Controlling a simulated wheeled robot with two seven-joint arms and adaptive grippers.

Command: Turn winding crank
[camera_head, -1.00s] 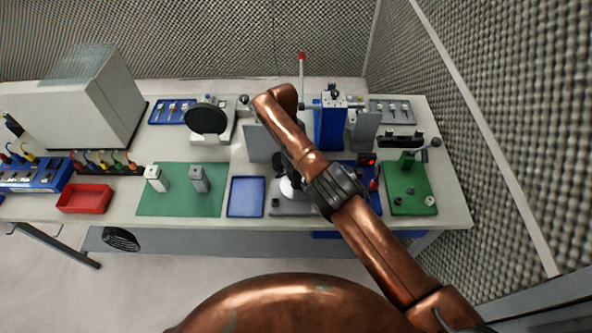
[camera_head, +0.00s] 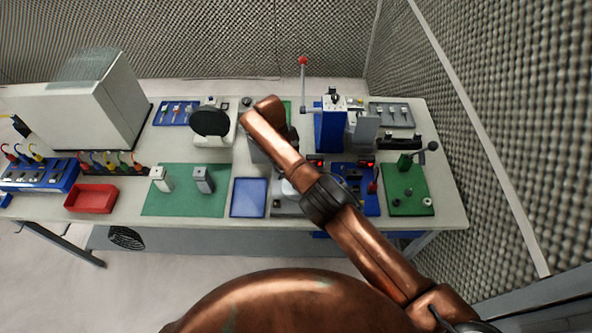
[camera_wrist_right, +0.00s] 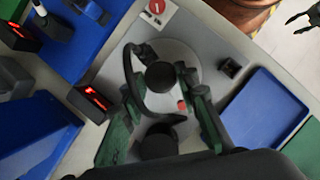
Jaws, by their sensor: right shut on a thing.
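The winding station is a grey base (camera_wrist_right: 215,65) with a pale round disc (camera_wrist_right: 185,58); part of this base (camera_head: 284,208) shows beside my forearm in the head view. A black round crank knob (camera_wrist_right: 160,76) sits over the disc, with a curved black piece around its left side. My right gripper (camera_wrist_right: 160,80) has its green and black fingers on both sides of the knob and is shut on it. Another black round part (camera_wrist_right: 158,143) lies nearer the wrist. My right forearm hides most of this in the head view. My left gripper (camera_wrist_right: 302,22) appears open and empty at the wrist view's upper right corner.
A blue tray (camera_head: 249,197) lies left of the station, beside a green mat (camera_head: 180,204) with two grey blocks. A green board with a crank-like lever (camera_head: 407,190) is at right.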

